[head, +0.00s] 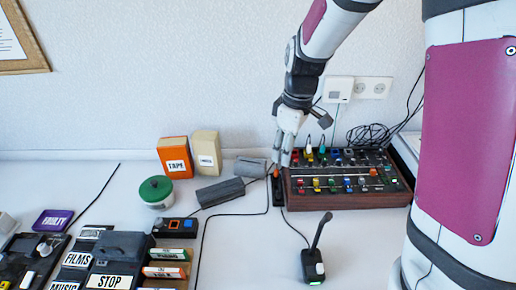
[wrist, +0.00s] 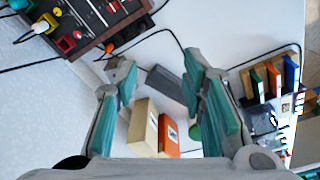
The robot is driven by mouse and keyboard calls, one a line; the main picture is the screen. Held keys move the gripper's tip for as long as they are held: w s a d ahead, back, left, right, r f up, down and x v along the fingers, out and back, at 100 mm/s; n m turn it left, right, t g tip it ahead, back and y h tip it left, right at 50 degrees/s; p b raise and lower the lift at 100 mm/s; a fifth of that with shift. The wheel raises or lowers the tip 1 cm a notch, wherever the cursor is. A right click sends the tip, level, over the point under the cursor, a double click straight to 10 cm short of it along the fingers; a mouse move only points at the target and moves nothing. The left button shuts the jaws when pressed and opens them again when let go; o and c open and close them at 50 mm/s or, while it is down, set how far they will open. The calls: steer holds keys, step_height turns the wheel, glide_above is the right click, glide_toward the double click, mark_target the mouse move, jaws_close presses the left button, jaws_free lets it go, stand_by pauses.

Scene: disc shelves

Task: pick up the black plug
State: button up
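My gripper (head: 283,164) hangs at the left edge of a wood-sided board of coloured sockets (head: 347,183), above a slim black strip (head: 278,190) with an orange part. In the wrist view my gripper (wrist: 158,68) has its two teal-padded fingers spread apart with nothing held between them. The board's corner (wrist: 100,22) shows at the top left there, with white and yellow plugs in it. I cannot single out a black plug with certainty; the gripper covers part of the strip and the board's near corner in the head view.
Dark grey blocks (head: 220,191), an orange TAPE box (head: 175,157), a beige box (head: 206,153) and a green-lidded pot (head: 156,191) stand left of the gripper. A black microphone-like stand (head: 313,264) is in front.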

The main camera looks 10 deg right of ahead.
steer(key=w+f+n+g, duration=0.1)
steer(key=w+f+n, duration=0.3)
steer(key=f, duration=0.6)
steer(key=m, duration=0.1)
glide_above(279, 191)
steer(key=shift+h, duration=0.4)
steer(key=f, duration=0.5)
steer(key=s+f, duration=0.1)
steer(key=f, duration=0.1)
steer(key=shift+a+f, duration=0.15)
steer(key=shift+w+f, duration=0.2)
steer(key=shift+f, duration=1.3)
steer(key=shift+w+f, duration=0.2)
steer(key=shift+f, duration=1.3)
jaws_close()
